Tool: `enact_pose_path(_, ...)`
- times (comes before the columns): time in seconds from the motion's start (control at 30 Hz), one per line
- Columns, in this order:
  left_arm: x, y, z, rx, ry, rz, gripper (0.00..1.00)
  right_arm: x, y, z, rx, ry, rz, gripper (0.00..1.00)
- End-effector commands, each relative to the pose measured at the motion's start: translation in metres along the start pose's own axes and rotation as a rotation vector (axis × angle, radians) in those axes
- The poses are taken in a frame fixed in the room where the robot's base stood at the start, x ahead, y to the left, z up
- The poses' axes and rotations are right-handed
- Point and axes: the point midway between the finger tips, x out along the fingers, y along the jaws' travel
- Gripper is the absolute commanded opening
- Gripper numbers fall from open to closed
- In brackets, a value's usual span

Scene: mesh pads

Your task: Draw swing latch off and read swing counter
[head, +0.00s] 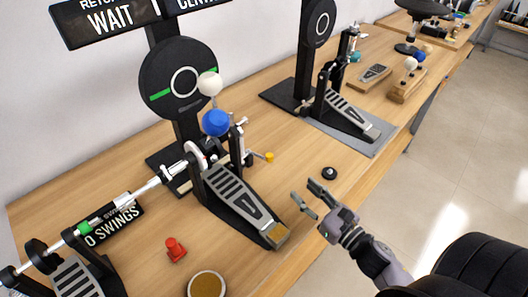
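A black sign ending in "SWINGS" (112,226), with a "0" partly visible before the word, lies at the left beside a silver shaft (150,186). I take it as the swing counter. A small yellow knob (269,157) sticks out on a rod beside the middle pedal stand. A red knob (175,249) stands on the table in front of the sign. I cannot tell which one is the swing latch. My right gripper (303,191) is open and empty, just right of the middle pedal's (237,194) front end. My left gripper is not in view.
A white ball and a blue ball (215,122) sit above the middle pedal, before a round black target (184,79). A black puck (329,173) lies near my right gripper. A second pedal stand (343,115) is farther back. The wooden table's front edge borders open floor.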

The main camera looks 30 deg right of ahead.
Motion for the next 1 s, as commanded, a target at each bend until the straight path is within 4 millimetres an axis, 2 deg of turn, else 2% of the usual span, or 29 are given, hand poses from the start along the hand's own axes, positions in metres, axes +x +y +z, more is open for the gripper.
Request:
enact_pose_path(0.13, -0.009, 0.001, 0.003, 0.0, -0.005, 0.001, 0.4, 0.021, 0.0, 0.004, -0.002, -0.002, 0.002, 0.4)
enact_pose_path(0.4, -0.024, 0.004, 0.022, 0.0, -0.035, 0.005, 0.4, 0.073, -0.001, 0.004, 0.001, -0.001, -0.001, 0.4)
enact_pose_path(0.8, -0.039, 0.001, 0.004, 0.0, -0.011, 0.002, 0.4, 0.145, 0.0, 0.002, 0.001, 0.0, 0.0, 0.4)
enact_pose_path(1.0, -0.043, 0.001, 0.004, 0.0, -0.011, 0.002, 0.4, 0.164, 0.0, 0.001, 0.001, 0.0, 0.0, 0.4)
